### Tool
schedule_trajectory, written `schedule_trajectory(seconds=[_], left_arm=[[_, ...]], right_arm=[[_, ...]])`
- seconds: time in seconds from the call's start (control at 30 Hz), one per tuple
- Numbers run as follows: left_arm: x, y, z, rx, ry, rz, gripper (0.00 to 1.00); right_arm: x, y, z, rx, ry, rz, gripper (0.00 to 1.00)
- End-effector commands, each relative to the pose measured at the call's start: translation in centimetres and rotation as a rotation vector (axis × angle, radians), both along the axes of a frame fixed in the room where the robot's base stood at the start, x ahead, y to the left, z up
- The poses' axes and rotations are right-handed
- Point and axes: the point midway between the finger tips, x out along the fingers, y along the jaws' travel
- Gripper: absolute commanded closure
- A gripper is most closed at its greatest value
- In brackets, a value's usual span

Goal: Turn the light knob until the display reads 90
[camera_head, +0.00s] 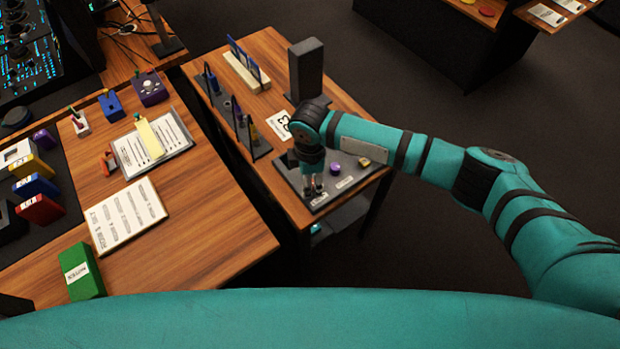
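A grey control panel (352,182) lies on the wooden side table. It carries a purple round control (335,168), a small yellow control (364,161) and small white labels. My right gripper (313,190) points down over the panel's left part, just above a white label (318,200). Its fingers are small and dark, and I cannot tell whether they hold anything. A control under them would be hidden. A white card or display (280,124) with large dark digits is partly hidden behind my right wrist; I cannot read it surely. My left gripper is not in view.
A tall dark box (306,68) stands behind my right wrist. A dark rack (234,120) and a cream block holder (246,72) stand to its left. The desk at left holds a clipboard (150,142), a paper sheet (126,216) and a green box (82,272).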

Motion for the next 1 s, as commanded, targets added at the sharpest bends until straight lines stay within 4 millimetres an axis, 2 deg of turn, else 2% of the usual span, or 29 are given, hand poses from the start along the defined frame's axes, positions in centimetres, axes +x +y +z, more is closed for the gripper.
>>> schedule_trajectory(seconds=[0.13,0.4,0.8,1.0], left_arm=[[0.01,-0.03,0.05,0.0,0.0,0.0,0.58],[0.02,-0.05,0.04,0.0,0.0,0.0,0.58],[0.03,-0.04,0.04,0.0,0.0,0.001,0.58],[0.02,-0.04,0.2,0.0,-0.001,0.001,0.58]], right_arm=[[0.0,-0.02,-0.87,-0.001,0.0,0.001,0.51],[-0.01,0.0,-1.02,0.0,-0.001,0.001,0.51],[-0.02,0.0,-0.99,0.0,0.0,0.001,1.0],[-0.04,0.0,-0.93,0.0,0.001,-0.007,1.0]])
